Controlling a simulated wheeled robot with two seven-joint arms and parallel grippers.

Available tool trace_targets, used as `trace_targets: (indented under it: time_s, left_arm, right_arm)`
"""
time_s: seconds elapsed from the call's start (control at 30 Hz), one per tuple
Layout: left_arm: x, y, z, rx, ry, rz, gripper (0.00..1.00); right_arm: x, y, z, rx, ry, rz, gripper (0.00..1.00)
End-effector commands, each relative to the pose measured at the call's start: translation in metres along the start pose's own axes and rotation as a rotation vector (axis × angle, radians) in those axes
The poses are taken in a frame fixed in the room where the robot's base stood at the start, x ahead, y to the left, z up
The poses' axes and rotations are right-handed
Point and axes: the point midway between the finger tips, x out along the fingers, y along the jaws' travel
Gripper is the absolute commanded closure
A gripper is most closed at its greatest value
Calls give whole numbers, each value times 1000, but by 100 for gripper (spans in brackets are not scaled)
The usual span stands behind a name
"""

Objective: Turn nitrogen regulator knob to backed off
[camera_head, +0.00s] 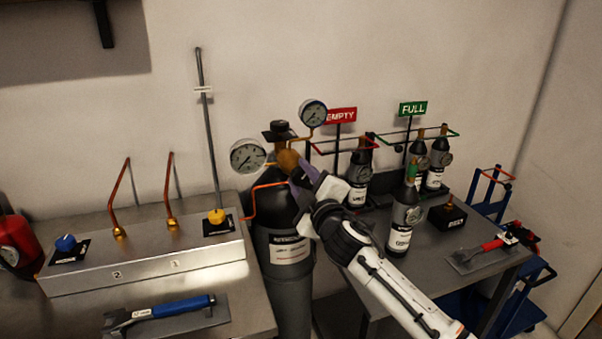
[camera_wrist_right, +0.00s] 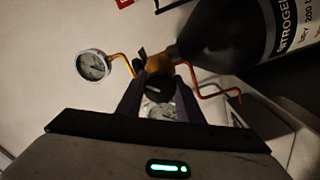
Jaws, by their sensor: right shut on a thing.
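My right gripper (camera_head: 294,172) reaches the regulator from the lower right. In the right wrist view its fingers (camera_wrist_right: 157,90) are shut on the dark regulator knob (camera_wrist_right: 155,85), in front of the brass body (camera_wrist_right: 160,65). The fingers hide most of the knob in the head view, and I cannot read its setting. My left gripper is not in view.
A metal bench panel (camera_head: 150,262) with blue and yellow knobs and copper spouts is at left, a blue-handled tool (camera_head: 165,308) before it. At right, a table (camera_head: 440,270) holds several small dark bottles, under EMPTY (camera_head: 341,115) and FULL (camera_head: 413,108) signs.

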Motion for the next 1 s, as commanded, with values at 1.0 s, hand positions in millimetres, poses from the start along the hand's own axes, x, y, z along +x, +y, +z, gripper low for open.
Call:
trace_targets:
  time_s: [1.0]
  left_arm:
    - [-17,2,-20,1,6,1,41]
  right_arm:
    - [0,0,1,-762,-2,-3,89]
